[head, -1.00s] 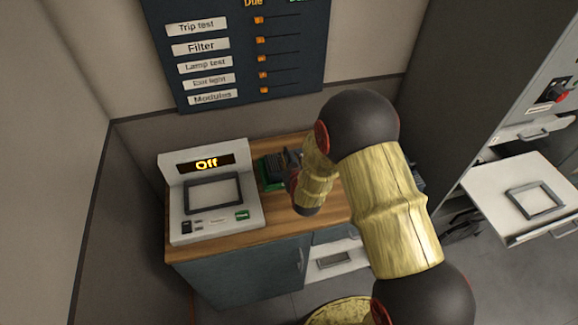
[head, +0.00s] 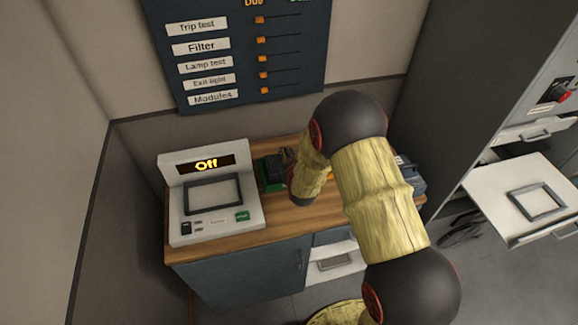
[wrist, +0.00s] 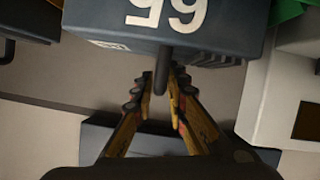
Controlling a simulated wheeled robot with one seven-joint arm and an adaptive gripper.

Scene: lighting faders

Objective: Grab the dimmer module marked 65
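The dimmer module marked 65 (wrist: 205,30) is a dark blue-grey block at the top of the wrist view, its pale number upside down. A thin dark handle (wrist: 162,72) sticks out from it towards me. My gripper (wrist: 162,92) has one fingertip on each side of this handle, close to it. I cannot tell whether the fingers press on it or a small gap is left.
A white console reading Off (head: 207,162) stands left on the wooden counter (head: 290,218). A wall board (head: 238,50) with labels and orange sliders hangs behind. At right stand a grey cabinet (head: 455,80) and a pulled-out white drawer (head: 510,210). The counter's front strip is clear.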

